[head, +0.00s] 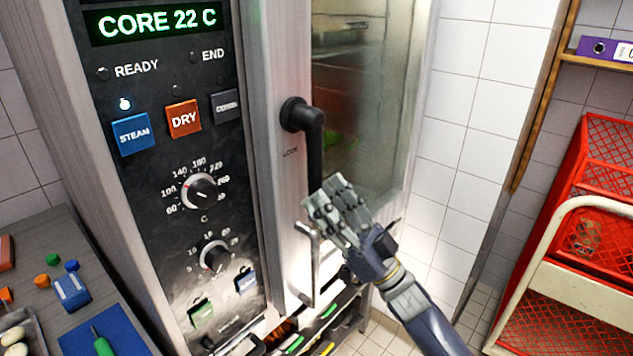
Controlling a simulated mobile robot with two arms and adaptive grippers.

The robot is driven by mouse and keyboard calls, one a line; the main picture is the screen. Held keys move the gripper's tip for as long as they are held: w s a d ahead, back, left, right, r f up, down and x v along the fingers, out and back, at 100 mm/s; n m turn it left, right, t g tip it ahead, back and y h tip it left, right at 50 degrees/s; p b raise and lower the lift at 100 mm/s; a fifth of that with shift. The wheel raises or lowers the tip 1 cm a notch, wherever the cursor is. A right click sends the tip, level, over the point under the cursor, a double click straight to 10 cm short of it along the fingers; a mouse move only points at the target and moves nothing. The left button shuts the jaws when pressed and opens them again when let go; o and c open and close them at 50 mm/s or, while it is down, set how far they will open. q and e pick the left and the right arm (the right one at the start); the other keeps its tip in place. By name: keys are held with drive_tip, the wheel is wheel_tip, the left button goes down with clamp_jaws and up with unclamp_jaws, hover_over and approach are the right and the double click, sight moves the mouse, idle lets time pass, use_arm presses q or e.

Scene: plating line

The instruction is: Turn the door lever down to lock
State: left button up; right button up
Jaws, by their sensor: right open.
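The black door lever (314,148) is on the steel oven door frame, with its round pivot (295,114) at the top and its arm hanging almost straight down. A small label that seems to read "LOCK" (291,153) is beside it on the left. My right gripper (330,198), a grey jointed hand, comes in from the lower right. It is open, with its fingers at the lever's lower end. The hand covers that end, so I cannot tell whether they touch. The oven's glass door (365,110) looks closed. My left gripper is not in view.
A metal bar handle (313,265) stands just below the hand. The control panel (165,60) with buttons and dials is left of the lever. A counter with small blocks and a blue board (75,340) is at lower left. Red crates (600,150) on a cart stand at right.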

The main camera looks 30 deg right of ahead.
drive_tip(key=v, duration=0.7)
drive_tip(key=shift+s+f, duration=0.1)
drive_tip(key=shift+f, duration=0.05)
